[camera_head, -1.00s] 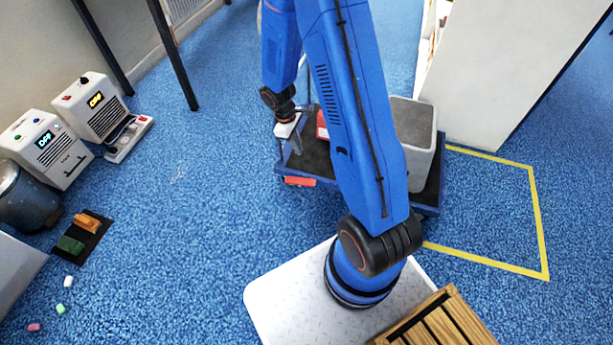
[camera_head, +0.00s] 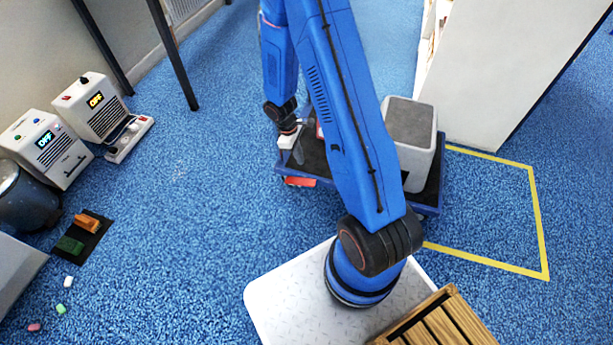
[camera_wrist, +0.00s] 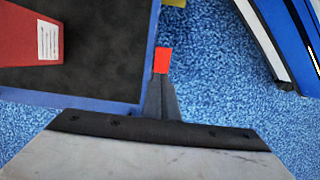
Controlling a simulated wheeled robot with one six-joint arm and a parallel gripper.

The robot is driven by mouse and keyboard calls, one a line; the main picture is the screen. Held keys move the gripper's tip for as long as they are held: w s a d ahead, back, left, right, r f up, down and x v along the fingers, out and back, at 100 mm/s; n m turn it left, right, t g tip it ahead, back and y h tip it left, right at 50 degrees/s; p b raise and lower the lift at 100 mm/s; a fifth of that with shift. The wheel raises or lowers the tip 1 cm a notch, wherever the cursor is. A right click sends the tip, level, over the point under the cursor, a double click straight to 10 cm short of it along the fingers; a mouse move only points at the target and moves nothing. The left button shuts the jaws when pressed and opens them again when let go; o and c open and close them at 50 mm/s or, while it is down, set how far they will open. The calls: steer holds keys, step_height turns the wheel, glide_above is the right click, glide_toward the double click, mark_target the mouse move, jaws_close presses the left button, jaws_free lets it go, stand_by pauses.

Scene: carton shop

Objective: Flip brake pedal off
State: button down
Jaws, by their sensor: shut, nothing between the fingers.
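The red brake pedal (camera_head: 300,182) sticks out from the near left edge of a blue-rimmed cart (camera_head: 345,188) with a dark deck. My gripper (camera_head: 299,158) is shut and empty, pointing down just above that edge of the cart, close to the pedal. In the wrist view the shut fingers (camera_wrist: 161,85) reach just outside the cart's blue rim (camera_wrist: 75,100). The red pedal (camera_wrist: 162,60) shows right at the fingertips, partly hidden by them. I cannot tell whether they touch it.
A grey bin (camera_head: 409,135) and a red box (camera_wrist: 28,38) with a white label ride on the cart. A white partition (camera_head: 510,70) stands behind at the right, beside yellow floor tape (camera_head: 537,215). Open blue floor lies left of the cart.

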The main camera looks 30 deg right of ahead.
mark_target(311, 181)
steer(key=x, duration=1.1)
steer(key=shift+s+d+f, duration=0.1)
steer(key=shift+f, duration=0.25)
steer(key=shift+s+d+f, duration=0.3)
steer(key=shift+s, duration=0.05)
stand_by(0.5)
steer(key=shift+s+d, duration=0.1)
steer(key=shift+s+f, duration=0.1)
steer(key=shift+w+a+r, duration=0.3)
steer(key=shift+w+a, duration=0.15)
steer(key=shift+w, duration=0.15)
stand_by(0.5)
step_height(311, 181, up, 14)
steer(key=s+d, duration=0.2)
steer(key=shift+s+f, duration=0.2)
steer(key=shift+s, duration=0.05)
stand_by(0.3)
